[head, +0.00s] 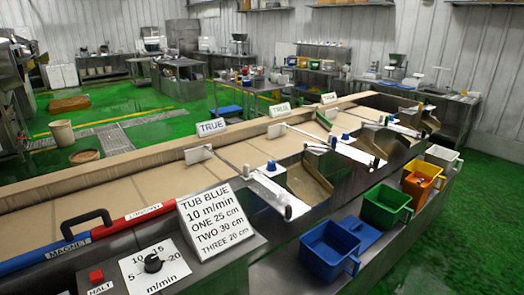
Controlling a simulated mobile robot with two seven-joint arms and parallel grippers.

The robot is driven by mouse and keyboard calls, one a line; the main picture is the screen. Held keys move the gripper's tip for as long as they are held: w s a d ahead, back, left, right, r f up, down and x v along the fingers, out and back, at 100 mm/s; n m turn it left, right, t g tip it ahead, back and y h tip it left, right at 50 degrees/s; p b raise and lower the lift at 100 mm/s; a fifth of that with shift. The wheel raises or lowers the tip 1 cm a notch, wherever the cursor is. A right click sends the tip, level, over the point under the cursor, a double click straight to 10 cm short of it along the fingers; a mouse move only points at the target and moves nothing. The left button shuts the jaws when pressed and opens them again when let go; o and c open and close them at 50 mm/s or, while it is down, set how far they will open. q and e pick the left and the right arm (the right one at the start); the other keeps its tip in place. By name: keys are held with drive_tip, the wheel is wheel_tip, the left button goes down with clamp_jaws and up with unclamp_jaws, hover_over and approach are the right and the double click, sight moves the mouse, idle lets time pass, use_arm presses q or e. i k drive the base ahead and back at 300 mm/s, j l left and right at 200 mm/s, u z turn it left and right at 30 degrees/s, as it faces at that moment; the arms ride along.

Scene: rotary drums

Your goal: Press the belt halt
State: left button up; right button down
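The belt halt is a small red button (96,276) at the bottom left, on the metal console. A label reading HALT lies just below it. Beside it on the right is a white dial plate (155,268) with a black knob, marked in m/min. The tan belt (120,200) runs from the lower left toward the upper right. Neither of my grippers shows in the head view, so I cannot see where they are relative to the button.
A sign (215,220) reading TUB BLUE stands right of the dial. A red and blue magnet bar (110,229) with a black handle lies behind the button. Blue (328,250), green (386,207), orange and white tubs line the right side. Diverter arms cross the belt.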

sight(97, 276)
drive_tip(key=u, duration=1.4)
